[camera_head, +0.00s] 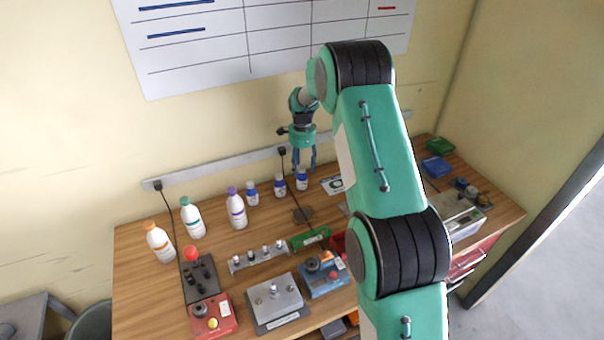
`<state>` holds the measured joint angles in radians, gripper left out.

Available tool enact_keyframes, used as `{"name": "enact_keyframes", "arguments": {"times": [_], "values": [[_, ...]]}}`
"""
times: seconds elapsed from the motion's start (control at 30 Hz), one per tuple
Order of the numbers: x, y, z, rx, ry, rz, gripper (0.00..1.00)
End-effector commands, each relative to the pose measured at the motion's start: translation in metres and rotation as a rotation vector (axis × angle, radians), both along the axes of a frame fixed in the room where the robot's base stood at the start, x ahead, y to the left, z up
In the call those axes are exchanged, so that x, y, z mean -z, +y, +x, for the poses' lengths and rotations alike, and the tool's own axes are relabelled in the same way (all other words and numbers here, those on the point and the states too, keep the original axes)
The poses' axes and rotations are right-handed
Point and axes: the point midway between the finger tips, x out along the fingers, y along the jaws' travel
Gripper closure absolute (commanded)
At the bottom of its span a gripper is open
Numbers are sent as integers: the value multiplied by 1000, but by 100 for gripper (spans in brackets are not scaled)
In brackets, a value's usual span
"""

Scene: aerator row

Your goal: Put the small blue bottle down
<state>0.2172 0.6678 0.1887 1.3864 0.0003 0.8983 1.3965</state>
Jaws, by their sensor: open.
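Three small white bottles with blue caps and labels stand upright in a row near the back of the wooden table. They are a left one (252,193), a middle one (280,187) and a right one (301,180). My gripper (304,164) points down with its fingers spread, open, just above or around the top of the right small blue bottle. Whether the fingers touch it cannot be told from this view. The right bottle appears to stand on the table.
Three larger white bottles with orange (160,242), green (191,218) and purple (237,209) caps stand to the left. A rack of small metal parts (256,257), a grey fixture (274,301) and a red control box (214,318) occupy the front. The wall (180,130) is close behind.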

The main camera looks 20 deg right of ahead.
Motion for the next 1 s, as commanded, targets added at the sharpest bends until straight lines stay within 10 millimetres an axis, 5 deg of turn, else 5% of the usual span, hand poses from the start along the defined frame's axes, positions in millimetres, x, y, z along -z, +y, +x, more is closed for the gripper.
{"name": "enact_keyframes", "arguments": {"times": [0.4,1.0], "values": [[-46,0,-1,0,1,0,46],[-49,0,0,0,1,0,46]]}}
